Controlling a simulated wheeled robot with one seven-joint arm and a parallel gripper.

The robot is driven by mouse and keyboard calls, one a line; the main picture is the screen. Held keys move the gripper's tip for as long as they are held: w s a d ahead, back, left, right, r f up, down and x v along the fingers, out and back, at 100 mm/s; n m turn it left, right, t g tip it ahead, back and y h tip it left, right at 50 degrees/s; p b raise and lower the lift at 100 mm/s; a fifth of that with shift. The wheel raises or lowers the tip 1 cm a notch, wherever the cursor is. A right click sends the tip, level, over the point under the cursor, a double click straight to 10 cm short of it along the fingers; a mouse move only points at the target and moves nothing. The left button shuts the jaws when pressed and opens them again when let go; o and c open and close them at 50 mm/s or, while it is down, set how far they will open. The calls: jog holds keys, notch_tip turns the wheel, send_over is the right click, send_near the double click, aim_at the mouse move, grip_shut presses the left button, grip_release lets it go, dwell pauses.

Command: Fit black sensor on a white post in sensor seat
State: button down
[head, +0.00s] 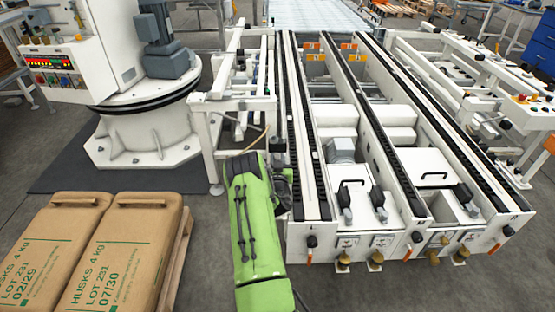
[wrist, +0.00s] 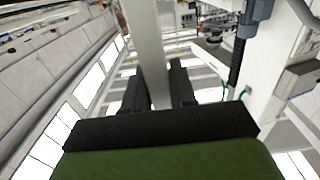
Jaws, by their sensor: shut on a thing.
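My gripper (wrist: 158,88) is shut on a pale post (wrist: 143,38), which stands between its two black fingers in the wrist view. The post runs up out of the top of that view, so I see no black sensor on its end. In the head view my gripper (head: 281,180) is a small dark shape beside my green arm, at the left side of the white conveyor frame (head: 312,190). The held post cannot be made out there. I cannot pick out the sensor seat in either view.
A dark grey cylindrical part (wrist: 250,17) with a cable hangs close on the right in the wrist view, before a white upright (wrist: 285,60). In the head view, paper sacks (head: 120,250) lie on a pallet at the lower left. A white round pedestal (head: 150,135) stands behind them.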

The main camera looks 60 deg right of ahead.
jog(key=shift+f+b, duration=0.5)
jog(key=shift+b, duration=0.2)
dwell(0.5)
jog(key=c, duration=0.8)
grip_release()
jog(key=shift+c, duration=0.2)
jog(key=shift+f, duration=0.1)
jog(key=shift+s, duration=0.1)
jog(key=p+v, duration=0.1)
jog(key=v, duration=1.4)
jog(key=shift+a+p, duration=0.4)
